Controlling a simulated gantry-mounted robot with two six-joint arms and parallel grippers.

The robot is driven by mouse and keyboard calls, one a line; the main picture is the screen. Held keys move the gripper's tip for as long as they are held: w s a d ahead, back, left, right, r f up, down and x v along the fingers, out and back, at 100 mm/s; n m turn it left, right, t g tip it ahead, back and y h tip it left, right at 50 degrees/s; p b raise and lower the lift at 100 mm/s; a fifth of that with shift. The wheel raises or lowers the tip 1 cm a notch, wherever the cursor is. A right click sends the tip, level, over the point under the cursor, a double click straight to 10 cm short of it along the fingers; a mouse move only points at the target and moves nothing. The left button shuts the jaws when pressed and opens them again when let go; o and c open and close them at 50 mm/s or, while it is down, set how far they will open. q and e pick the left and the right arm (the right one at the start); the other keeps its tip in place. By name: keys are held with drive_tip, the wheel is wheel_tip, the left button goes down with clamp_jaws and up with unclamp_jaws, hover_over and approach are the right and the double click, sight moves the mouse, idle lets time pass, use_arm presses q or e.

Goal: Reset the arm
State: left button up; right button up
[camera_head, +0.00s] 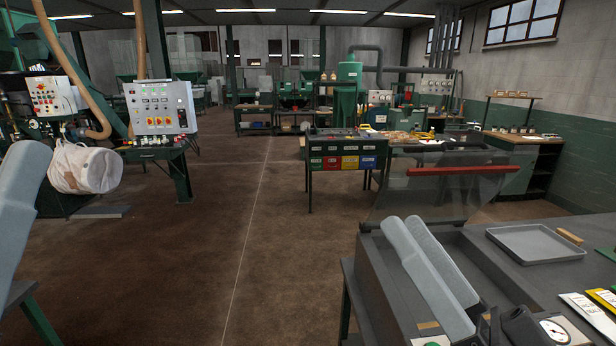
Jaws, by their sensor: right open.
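My right arm comes in at the lower right as pale grey links, over the dark bench. My right gripper (508,328) is a dark shape at the bottom edge, partly cut off by the frame. It is open, and I see nothing held in it. My left arm shows only as a pale link at the left edge; its gripper is out of view. Both arms are well apart from the bag.
A dark bench (470,240) with a clear guard (440,195) and red bar stands right. It holds a grey tray (535,243) and a round gauge (556,331) close to my right gripper. A control panel (160,107) stands left. The middle floor (240,220) is clear.

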drive_tip(key=s+d+r+t+h, duration=0.7)
drive_tip(key=s+r+h, duration=0.1)
drive_tip(key=r+h, duration=0.2)
wheel_tip(320, 180, up, 38)
drive_tip(key=p, duration=3.8)
drive_tip(key=shift+w+f+n+g+h, duration=0.25)
drive_tip(key=shift+w+n+g+h, duration=0.05)
drive_tip(key=shift+w, duration=0.1)
drive_tip(key=shift+d, duration=0.15)
